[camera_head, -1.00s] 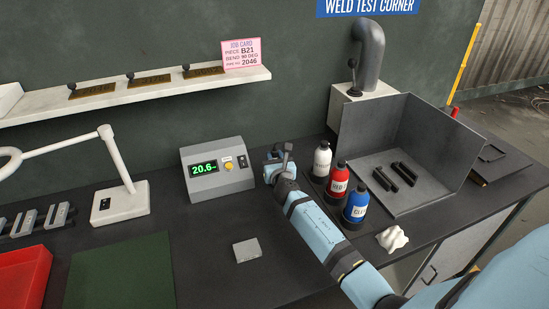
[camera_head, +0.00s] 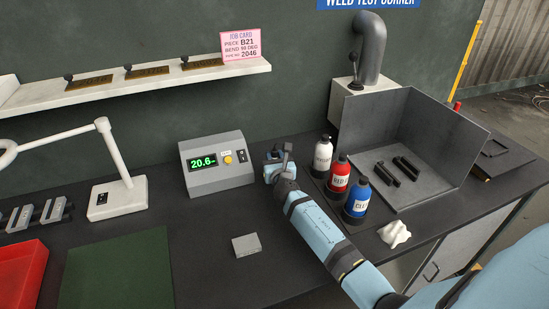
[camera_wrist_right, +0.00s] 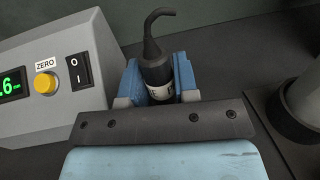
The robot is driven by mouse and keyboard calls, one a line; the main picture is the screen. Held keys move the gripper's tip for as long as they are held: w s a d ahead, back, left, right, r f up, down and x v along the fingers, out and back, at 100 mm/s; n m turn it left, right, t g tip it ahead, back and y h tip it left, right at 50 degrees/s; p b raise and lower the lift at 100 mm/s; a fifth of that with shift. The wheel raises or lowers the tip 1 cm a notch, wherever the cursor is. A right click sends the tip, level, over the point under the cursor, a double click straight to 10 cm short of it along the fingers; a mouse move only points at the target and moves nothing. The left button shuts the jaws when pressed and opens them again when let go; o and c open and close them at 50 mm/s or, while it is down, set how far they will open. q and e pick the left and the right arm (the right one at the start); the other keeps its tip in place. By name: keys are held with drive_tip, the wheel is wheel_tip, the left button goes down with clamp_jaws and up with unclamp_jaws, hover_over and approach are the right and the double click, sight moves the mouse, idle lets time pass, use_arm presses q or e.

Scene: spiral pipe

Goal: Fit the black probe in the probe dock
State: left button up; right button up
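My right gripper (camera_head: 274,163) is low over the bench, just right of the grey readout box (camera_head: 217,164). In the right wrist view the black probe (camera_wrist_right: 157,68) stands between my right gripper's blue fingers (camera_wrist_right: 160,85), which sit close against both sides of it. The probe has a pale label band low on its body and a bent black cable at its top. Its lower end is hidden by the gripper. I cannot make out the probe dock for sure. My left gripper is not in view.
A white bottle (camera_head: 322,157), a red bottle (camera_head: 340,176) and a blue bottle (camera_head: 357,198) stand close right of the gripper. A small grey block (camera_head: 246,245) lies in front of the box. A white lamp (camera_head: 118,197) stands left. Bench between box and green mat (camera_head: 118,270) is clear.

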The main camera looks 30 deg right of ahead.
drive_tip(key=o, duration=0.4)
drive_tip(key=shift+s+a, duration=0.1)
drive_tip(key=shift+s, duration=0.25)
drive_tip(key=v, duration=1.3)
drive_tip(key=shift+s, duration=0.1)
